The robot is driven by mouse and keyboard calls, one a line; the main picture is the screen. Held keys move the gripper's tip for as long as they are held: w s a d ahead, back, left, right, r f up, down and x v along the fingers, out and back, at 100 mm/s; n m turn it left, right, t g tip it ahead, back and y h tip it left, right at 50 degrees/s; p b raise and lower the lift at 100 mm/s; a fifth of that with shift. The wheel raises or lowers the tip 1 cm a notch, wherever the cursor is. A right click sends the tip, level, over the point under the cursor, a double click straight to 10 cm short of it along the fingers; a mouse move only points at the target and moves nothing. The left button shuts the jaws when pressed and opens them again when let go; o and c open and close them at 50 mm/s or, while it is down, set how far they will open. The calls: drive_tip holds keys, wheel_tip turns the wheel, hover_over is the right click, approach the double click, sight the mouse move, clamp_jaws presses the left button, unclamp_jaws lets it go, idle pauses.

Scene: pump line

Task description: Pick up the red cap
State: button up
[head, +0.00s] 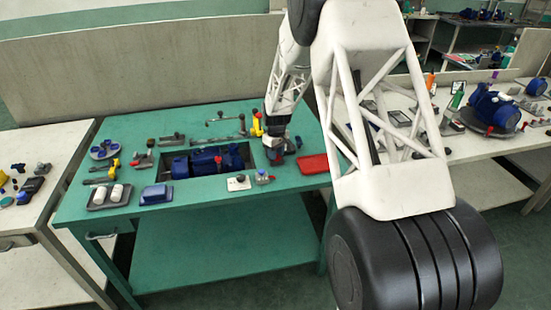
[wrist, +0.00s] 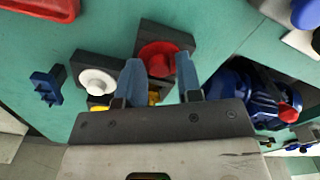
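The red cap (wrist: 158,58) is a round disc with a raised knob, seated in a dark square block in the wrist view. My gripper (wrist: 161,80) is open, its two blue-grey fingers apart. In the picture the fingertips lie to either side of the cap's knob. I see nothing held between them, and I cannot tell how far above the cap they are. In the head view my gripper (head: 278,155) is low over the right part of the green table, and it hides most of the cap's place.
A white cap (wrist: 97,82) in a dark block and a small blue part (wrist: 47,88) lie to the left. A red tray (head: 312,165) is right of my gripper. A blue pump (head: 190,164) with a red knob (wrist: 288,113) is on the other side. Bare green table (head: 200,192) lies in front.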

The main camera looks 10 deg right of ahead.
drive_tip(key=c, duration=0.5)
drive_tip(key=shift+r, duration=0.75)
idle(0.8)
drive_tip(key=shift+r, duration=2.05)
drive_tip(key=shift+r, duration=0.15)
